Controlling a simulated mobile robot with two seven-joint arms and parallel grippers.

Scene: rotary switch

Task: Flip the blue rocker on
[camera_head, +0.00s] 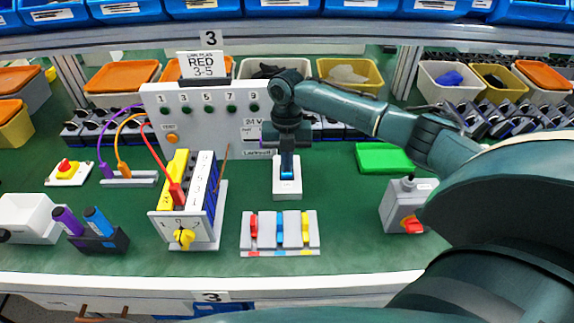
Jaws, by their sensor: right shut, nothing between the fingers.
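The blue rocker (287,175) sits on a light grey base (287,192) standing on the green table, at the middle of the head view. My right gripper (288,165) points down directly over it, shut and empty, with its fingertips at or very near the rocker's top. The gripper partly hides the rocker, so I cannot tell whether they touch or which way it is tilted. My left gripper is not in view.
A panel with red, blue and yellow levers (253,244) lies in front. A rotary switch box (185,239) with a yellow knob stands left. A grey box (403,214) with a red knob and a green block (383,157) are right. A white upright panel (196,119) stands behind.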

